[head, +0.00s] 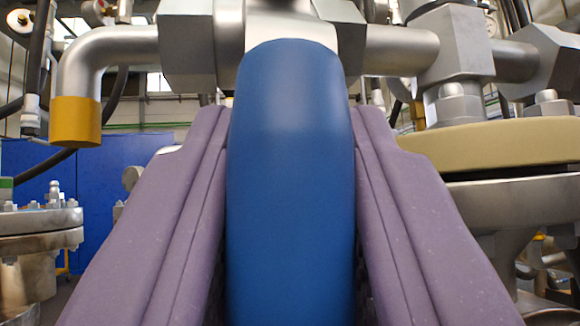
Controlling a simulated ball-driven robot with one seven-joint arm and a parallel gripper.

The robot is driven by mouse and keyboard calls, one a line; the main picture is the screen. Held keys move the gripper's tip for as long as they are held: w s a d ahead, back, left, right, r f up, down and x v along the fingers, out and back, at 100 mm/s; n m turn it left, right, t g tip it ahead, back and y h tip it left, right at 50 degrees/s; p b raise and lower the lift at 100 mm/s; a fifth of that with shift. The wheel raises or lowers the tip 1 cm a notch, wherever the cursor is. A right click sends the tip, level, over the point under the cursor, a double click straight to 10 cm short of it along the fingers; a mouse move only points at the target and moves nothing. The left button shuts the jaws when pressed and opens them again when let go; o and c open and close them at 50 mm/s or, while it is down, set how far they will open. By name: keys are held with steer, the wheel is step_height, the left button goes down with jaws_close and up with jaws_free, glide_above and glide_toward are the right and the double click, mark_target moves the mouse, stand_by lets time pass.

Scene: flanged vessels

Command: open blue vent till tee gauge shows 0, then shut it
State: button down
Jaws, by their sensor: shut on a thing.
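The blue vent handle (290,180) fills the middle of the head view, seen close and upright. My gripper (291,150) has one purple finger on each side of it and is shut on it. Behind the handle is the vent's grey metal body (200,50). A pipe elbow (85,55) runs left from it and turns down to a yellow-orange end (75,122). A pipe runs right to a metal tee block (450,45).
A large flange with a tan disc (490,148) and bolts stands close on the right. Another bolted flange (38,222) is at the lower left. Another dial (20,20) is at the upper left. A blue panel (110,195) stands behind.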

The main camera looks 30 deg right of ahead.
steer(key=shift+s+d+f+n+t+y, duration=0.1)
steer(key=shift+d+n+t+y, duration=0.15)
steer(key=shift+n+t+y, duration=0.5)
steer(key=shift+n+y, duration=0.25)
steer(key=shift+n, duration=0.2)
steer(key=c, duration=0.9)
jaws_free()
steer(key=shift+c, duration=0.2)
steer(key=v, duration=0.7)
steer(key=shift+s+f+b, duration=0.25)
steer(key=shift+b, duration=0.2)
steer(key=shift+a, duration=0.15)
